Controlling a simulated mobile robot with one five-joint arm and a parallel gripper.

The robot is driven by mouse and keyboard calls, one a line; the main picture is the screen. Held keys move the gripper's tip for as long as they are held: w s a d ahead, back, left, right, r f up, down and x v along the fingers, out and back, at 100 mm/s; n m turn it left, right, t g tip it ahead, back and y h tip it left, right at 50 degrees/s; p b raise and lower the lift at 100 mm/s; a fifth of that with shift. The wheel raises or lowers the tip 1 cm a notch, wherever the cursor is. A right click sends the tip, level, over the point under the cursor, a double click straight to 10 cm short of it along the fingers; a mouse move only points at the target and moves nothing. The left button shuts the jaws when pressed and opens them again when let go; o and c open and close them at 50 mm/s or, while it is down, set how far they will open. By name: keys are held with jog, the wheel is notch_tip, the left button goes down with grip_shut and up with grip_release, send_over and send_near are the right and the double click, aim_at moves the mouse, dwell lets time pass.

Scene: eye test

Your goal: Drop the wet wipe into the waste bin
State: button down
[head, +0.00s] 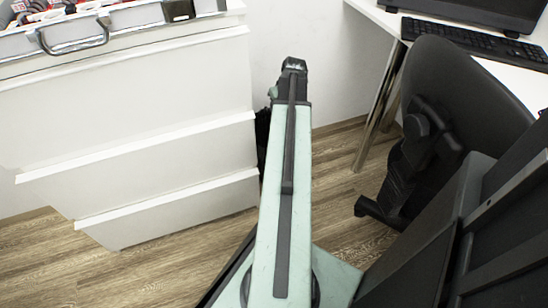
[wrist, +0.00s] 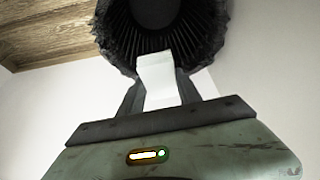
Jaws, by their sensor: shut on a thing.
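My gripper (wrist: 160,90) is shut on the white wet wipe (wrist: 156,70) in the wrist view, with a dark finger on each side of it. The waste bin (wrist: 118,40) is black and round with ribbed inner walls; it fills the top middle of the wrist view. The wipe's upper end overlaps the dark inside of the bin in the picture; I cannot tell whether it is within the rim. In the head view only a dark sliver of what seems to be the bin (head: 262,130) shows beside my arm, which hides the rest. The wipe is not visible there.
A white drawer cabinet (head: 140,120) stands at the left with a metal-handled case (head: 75,38) on top. At the right are a white desk (head: 505,75) with a keyboard (head: 475,40), and a black chair (head: 460,95). Wooden floor (head: 335,160) shows between them.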

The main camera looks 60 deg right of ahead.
notch_tip(320, 180, down, 6)
jog(key=b, duration=0.6)
jog(key=c, duration=0.7)
grip_release()
jog(key=shift+c, duration=0.2)
jog(key=p+v, duration=0.7)
jog(key=v, duration=0.1)
jog(key=shift+w+r, duration=0.1)
jog(key=shift+w, duration=0.05)
